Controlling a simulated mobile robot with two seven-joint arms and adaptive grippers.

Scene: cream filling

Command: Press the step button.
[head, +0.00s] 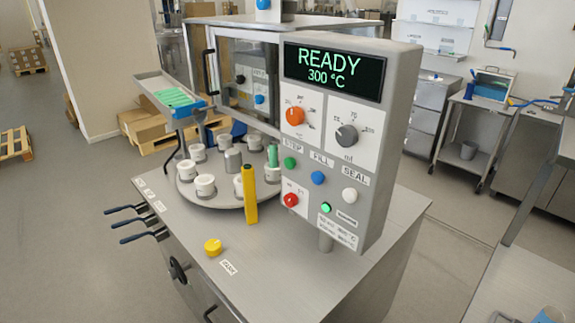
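The green step button (290,162) is on the upright grey control panel (376,110), under a label that seems to read STEP. The blue button (318,178) under FILL and the white button (350,195) under SEAL sit to its right, stepping downward. A red button (291,200) and a lit green lamp (326,208) are below. The display (333,72) reads READY 300 °C. An orange knob (295,116) and a grey knob (347,135) sit above the buttons. Neither of my grippers is in view.
A round turntable (210,199) with several white jars stands left of the panel. A yellow upright post (250,195) is at its front edge. A yellow round knob (213,247) and black levers (138,228) are nearer. Free room lies before the panel.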

